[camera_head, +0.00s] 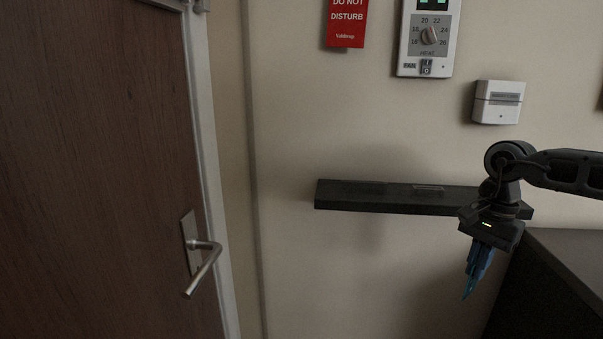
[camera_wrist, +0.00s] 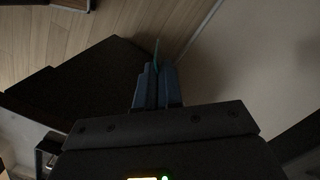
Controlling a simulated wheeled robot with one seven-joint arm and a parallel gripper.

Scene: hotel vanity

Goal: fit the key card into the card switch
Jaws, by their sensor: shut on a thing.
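The card switch (camera_head: 498,102) is a small white box on the wall at the upper right, with a grey label band across it. My gripper (camera_head: 476,272) hangs pointing down, below and left of the switch, in front of the wall and well apart from the switch. Its blue fingers are shut on the key card (camera_head: 469,288), a thin light-blue piece that sticks out past the fingertips. In the wrist view the card (camera_wrist: 156,52) shows edge-on as a thin teal strip between the fingers (camera_wrist: 157,84). Most of the card is hidden by the fingers.
A dark shelf (camera_head: 360,197) juts from the wall behind my gripper. A thermostat panel (camera_head: 429,38) and a red door sign (camera_head: 346,22) are above it. A wooden door with a metal handle (camera_head: 203,262) is at the left. A dark cabinet (camera_head: 560,275) stands at the lower right.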

